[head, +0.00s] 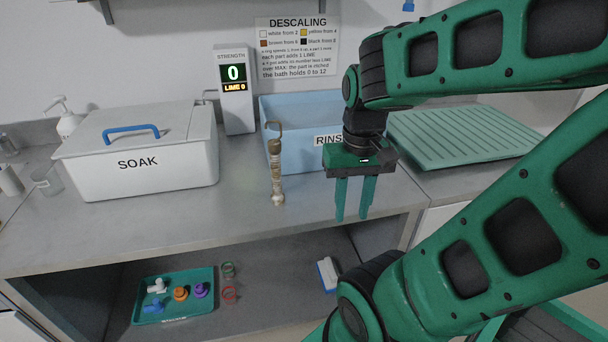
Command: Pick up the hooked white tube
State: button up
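A hooked tube (277,172) stands upright on the grey bench in front of the blue rinse bin. It is off-white to beige with brownish patches, and a grey-brown hook curves at its top. My gripper (353,208) hangs to the right of the tube, fingers pointing down. Its two green fingers are apart with nothing between them, and it does not touch the tube.
A white lidded SOAK box (140,165) stands left, the blue RINSE bin (292,110) behind, a green ribbed rack (465,135) right. A strength display (234,95) reads 0, LIME 9. A lower-shelf teal tray (150,312) holds small coloured parts. Bench front is clear.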

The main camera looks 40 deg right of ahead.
aim_at(274, 146)
jog(key=z, duration=0.05)
jog(key=k, duration=0.85)
jog(key=u, duration=0.8)
